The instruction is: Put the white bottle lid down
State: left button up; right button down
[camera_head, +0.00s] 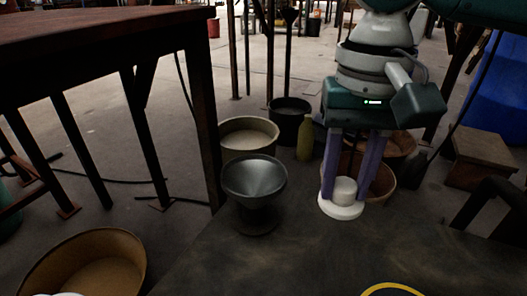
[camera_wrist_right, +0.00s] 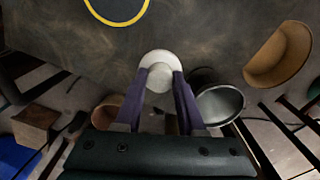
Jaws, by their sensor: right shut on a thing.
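The white bottle lid (camera_head: 341,210) is a round disk with a raised knob. My right gripper (camera_head: 344,192) points down with its two purple fingers shut on the lid, one finger on each side of the knob. The lid is low over the dark table top (camera_head: 260,270); I cannot tell whether it touches it. In the right wrist view the lid (camera_wrist_right: 160,60) shows as a pale disk beyond the fingertips (camera_wrist_right: 162,74). No white bottle is clearly visible. My left gripper is not in view.
Behind are a beige-filled tub (camera_head: 248,133), a dark bucket (camera_head: 289,120), a yellow-green bottle (camera_head: 305,140) and a brown bowl (camera_head: 382,182). A yellow-rimmed disk (camera_head: 392,290) lies at the front. The table between is clear.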

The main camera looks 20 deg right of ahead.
notch_tip(320, 180, down, 10)
jog(key=b, duration=0.4)
jog(key=shift+b, duration=0.4)
notch_tip(320, 180, down, 4)
jog(key=b, duration=0.2)
jog(key=shift+b, duration=0.3)
jog(key=shift+r, duration=0.15)
jog(key=c, duration=0.5)
grip_release()
